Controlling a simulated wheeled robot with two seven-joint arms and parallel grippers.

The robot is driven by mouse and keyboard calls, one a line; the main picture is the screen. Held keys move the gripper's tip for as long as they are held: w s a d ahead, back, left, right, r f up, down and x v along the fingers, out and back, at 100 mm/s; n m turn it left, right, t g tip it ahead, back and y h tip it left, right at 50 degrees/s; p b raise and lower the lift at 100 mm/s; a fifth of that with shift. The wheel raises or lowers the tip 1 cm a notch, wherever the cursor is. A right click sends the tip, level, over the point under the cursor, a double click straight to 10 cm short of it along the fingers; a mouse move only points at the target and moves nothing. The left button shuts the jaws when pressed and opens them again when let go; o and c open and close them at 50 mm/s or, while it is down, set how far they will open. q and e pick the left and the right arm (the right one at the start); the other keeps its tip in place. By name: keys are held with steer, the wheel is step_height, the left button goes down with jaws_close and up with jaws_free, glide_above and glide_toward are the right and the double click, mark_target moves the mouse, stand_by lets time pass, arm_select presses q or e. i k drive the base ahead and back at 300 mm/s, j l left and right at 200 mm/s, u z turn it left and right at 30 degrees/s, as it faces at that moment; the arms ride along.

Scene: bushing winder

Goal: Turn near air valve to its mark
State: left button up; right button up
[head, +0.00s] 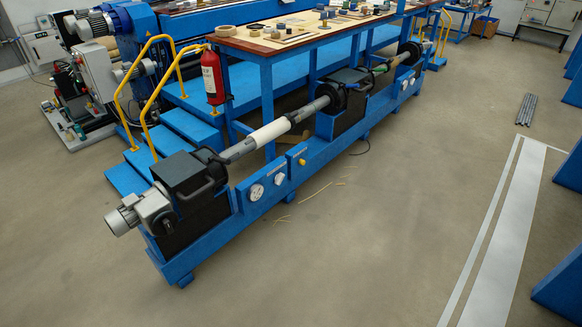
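A long blue winding machine (236,213) runs from the lower left to the upper right. On its near front side are two round white gauges, a nearer one (257,192) and a second one (279,179). Neither of my grippers is in view.
A grey motor (141,211) sticks out at the machine's near end. Blue steps (165,146) with yellow handrails and a red extinguisher (212,77) stand behind it. Thin scraps (318,191) lie on the floor. The floor in front is mostly clear; blue supports (558,291) stand at the right edge.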

mark_target(279, 178)
steer(key=i+l+u, duration=0.3)
steer(key=i+l, duration=0.2)
steer(key=l, duration=0.2)
steer(key=i+l+u, duration=0.15)
steer(key=l, duration=0.2)
steer(key=i+l+u, duration=0.15)
steer(key=l, duration=0.25)
steer(key=i+l, duration=0.15)
steer(key=l, duration=0.2)
steer(key=i+l, duration=0.15)
steer(key=l, duration=0.25)
steer(key=i+l, duration=0.15)
steer(key=l, duration=0.2)
